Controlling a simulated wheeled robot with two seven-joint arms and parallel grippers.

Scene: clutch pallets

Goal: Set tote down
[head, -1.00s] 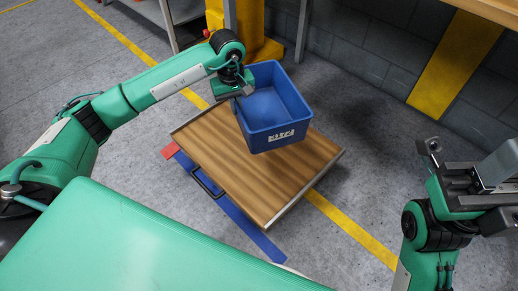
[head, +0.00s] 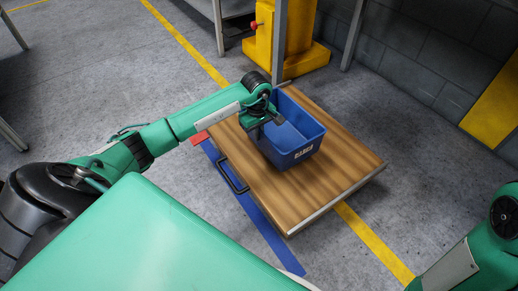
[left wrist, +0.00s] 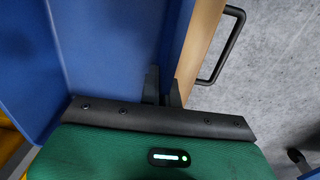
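The blue tote (head: 297,158) with a white label is upright, on or just above the wooden platform (head: 335,190), towards its back left part. Any small gap beneath it cannot be told. My left gripper (head: 264,124) is at the tote's left wall. In the left wrist view the two dark fingers (left wrist: 163,88) are closed around the top of the tote's wall (left wrist: 100,50), with the tote's inside to the left and the platform's edge (left wrist: 198,45) to the right. My right forearm shows at the lower right of the head view; its gripper is out of frame.
The platform has metal edge strips and a black handle (head: 232,176) on its left side. A blue floor strip (head: 262,228) and red patch (head: 199,138) lie beside it. A yellow post base (head: 290,55) and metal legs stand behind. Grey floor to the right is free.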

